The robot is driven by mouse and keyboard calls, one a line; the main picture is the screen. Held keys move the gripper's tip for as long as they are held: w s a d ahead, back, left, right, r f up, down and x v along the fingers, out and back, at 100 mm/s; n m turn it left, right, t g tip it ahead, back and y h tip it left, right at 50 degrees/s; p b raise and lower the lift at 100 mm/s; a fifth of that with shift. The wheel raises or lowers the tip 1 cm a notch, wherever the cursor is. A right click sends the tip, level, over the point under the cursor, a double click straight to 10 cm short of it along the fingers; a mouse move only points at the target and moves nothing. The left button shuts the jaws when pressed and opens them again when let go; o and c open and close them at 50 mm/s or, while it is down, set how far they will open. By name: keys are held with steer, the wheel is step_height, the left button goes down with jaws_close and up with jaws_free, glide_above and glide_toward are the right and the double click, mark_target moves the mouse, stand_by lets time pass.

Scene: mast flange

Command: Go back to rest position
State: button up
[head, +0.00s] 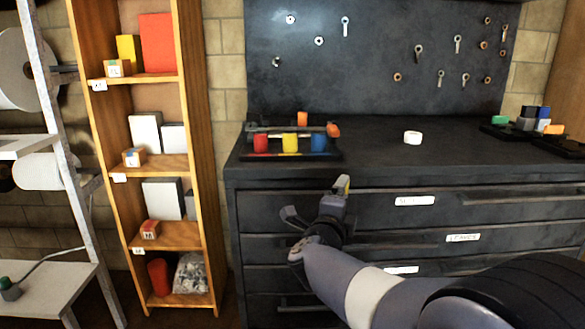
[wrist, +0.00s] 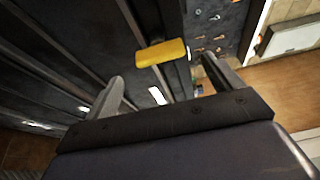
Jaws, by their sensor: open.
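My gripper (head: 315,197) is in front of the upper drawers of the dark cabinet (head: 385,170), below its top. Its two fingers stand well apart, and nothing is held between them in the wrist view (wrist: 161,70). In the wrist view the yellow piece (wrist: 162,53) appears beyond the gap between the fingertips. I cannot tell what it is fixed to or rests on.
A wooden shelf (head: 212,200) stands left. A pegboard (head: 380,60) with hanging tools is behind.

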mark_target(346, 191)
steer(key=b+x, duration=0.1)
steer(key=x, duration=0.6)
steer(key=shift+w, duration=0.1)
